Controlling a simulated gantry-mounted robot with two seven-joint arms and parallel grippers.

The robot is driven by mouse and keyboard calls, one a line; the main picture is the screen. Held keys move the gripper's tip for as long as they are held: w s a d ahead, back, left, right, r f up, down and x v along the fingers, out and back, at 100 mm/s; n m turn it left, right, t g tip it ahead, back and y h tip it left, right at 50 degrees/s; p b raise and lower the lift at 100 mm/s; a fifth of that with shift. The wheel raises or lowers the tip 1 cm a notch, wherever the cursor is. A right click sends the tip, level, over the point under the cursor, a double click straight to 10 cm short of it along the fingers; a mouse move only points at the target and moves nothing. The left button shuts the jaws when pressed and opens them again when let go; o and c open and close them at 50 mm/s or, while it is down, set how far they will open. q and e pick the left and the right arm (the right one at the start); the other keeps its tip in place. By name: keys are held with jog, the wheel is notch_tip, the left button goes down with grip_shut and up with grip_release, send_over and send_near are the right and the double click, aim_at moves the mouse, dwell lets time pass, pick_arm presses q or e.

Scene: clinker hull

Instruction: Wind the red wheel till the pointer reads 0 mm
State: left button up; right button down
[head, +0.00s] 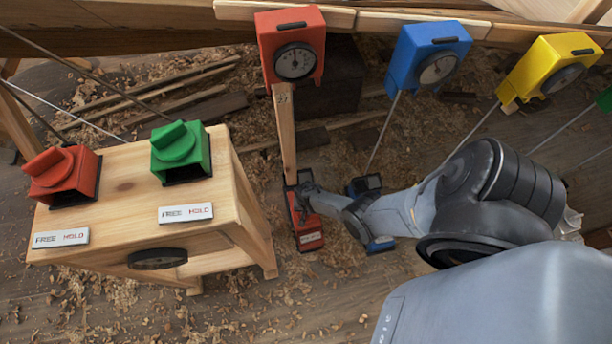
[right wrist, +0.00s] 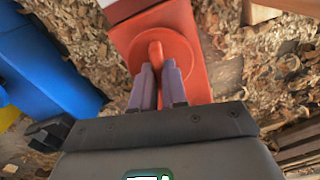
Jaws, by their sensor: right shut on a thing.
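The red gauge box (head: 302,27) hangs on the timber at the top of the head view. Its white dial (head: 295,62) has a dark pointer that looks roughly upright, but the scale is too small to read. A wooden post (head: 284,130) runs down from it to a red base (head: 309,234). The red wheel (right wrist: 182,52) sits on this base in the right wrist view. My right gripper (right wrist: 157,67) is shut on its raised grip (right wrist: 155,50). In the head view, my right gripper (head: 304,200) hides most of the wheel. My left gripper is not in view.
Blue (head: 430,50) and yellow (head: 548,65) gauge boxes hang to the right. A blue base (head: 379,245) stands close beside the red one. A wooden bench (head: 120,195) at left carries red (head: 62,178) and green (head: 181,152) knobs and FREE/HOLD labels. Shavings cover the floor.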

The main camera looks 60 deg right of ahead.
dwell(0.3)
jog(key=c, duration=1.2)
grip_release()
jog(key=shift+o, duration=0.2)
jog(key=shift+r, duration=0.25)
notch_tip(320, 180, up, 10)
jog(key=p, duration=0.9)
jog(key=shift+r, duration=0.15)
